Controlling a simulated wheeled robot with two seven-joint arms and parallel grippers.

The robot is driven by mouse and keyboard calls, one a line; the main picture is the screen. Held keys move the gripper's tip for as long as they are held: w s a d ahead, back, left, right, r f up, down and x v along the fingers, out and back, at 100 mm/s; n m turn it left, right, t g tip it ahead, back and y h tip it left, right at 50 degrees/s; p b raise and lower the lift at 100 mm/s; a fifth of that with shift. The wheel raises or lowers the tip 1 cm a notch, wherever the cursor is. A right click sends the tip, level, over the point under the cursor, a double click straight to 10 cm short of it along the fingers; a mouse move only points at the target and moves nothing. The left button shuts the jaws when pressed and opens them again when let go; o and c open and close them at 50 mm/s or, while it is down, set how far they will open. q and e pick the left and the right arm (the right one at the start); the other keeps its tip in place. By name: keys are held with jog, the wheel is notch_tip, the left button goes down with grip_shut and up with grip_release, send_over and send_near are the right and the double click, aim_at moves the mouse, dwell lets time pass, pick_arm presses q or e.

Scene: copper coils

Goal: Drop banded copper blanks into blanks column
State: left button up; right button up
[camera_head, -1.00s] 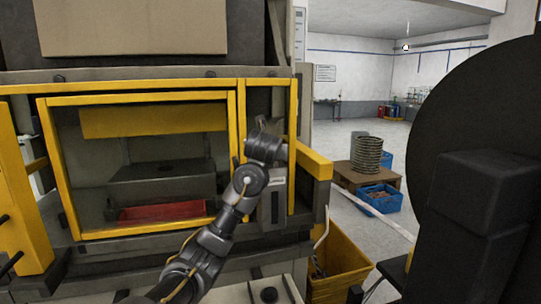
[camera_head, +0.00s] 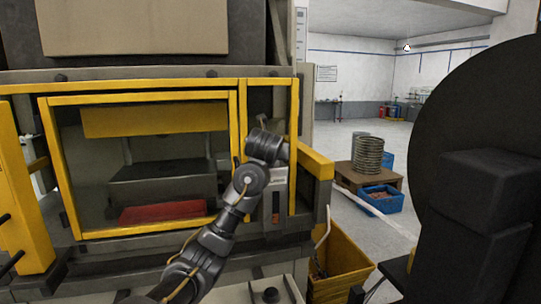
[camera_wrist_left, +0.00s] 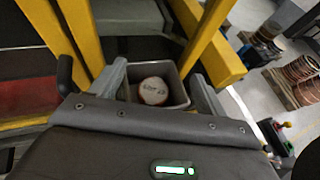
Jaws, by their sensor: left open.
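My left gripper (camera_wrist_left: 158,76) is open in the left wrist view, with one finger on each side of the grey blanks column (camera_wrist_left: 180,75). A round copper blank (camera_wrist_left: 153,91) with a pale band or label lies inside the column's open top, between and below the fingertips, apart from both. In the head view my left arm reaches the right side of the press, and its fingers are hard to make out. The column front (camera_head: 266,208) shows there below my wrist, with an orange-red strip in its slot. My right gripper is not in view.
The press has a yellow-framed window (camera_head: 142,96) with a red block (camera_head: 163,211) behind it. A yellow bin (camera_head: 338,262) stands below right. Beyond are a coil stack (camera_head: 367,154) on a wooden pallet and a blue crate (camera_head: 380,203). A large dark shape covers the right side.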

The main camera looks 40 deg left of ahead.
pick_arm(q)
jog(key=v, duration=1)
jog(key=shift+d, duration=0.15)
